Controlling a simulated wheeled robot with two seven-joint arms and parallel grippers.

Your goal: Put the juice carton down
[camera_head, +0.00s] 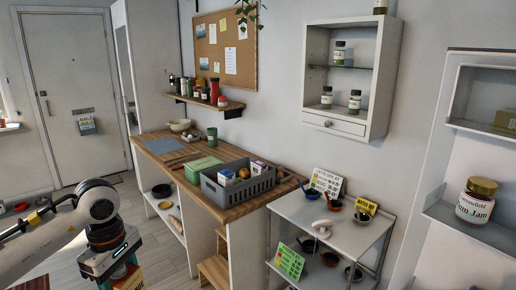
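My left gripper (112,270) points down at the lower left of the head view. An orange and dark carton (131,278) with partly visible lettering sits between its fingers, cut off by the bottom edge. It looks like the juice carton, and the gripper appears shut on it. What lies under the carton is out of view. The gripper is left of the wooden counter (232,213) and apart from it. My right gripper is not in view.
A grey crate (238,194) with small cartons and other items stands on the counter. A green box (203,164) and a blue mat (160,146) lie nearby. A grey shelf cart (345,229) with bowls and signs stands right of the counter. Open floor lies left of the counter.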

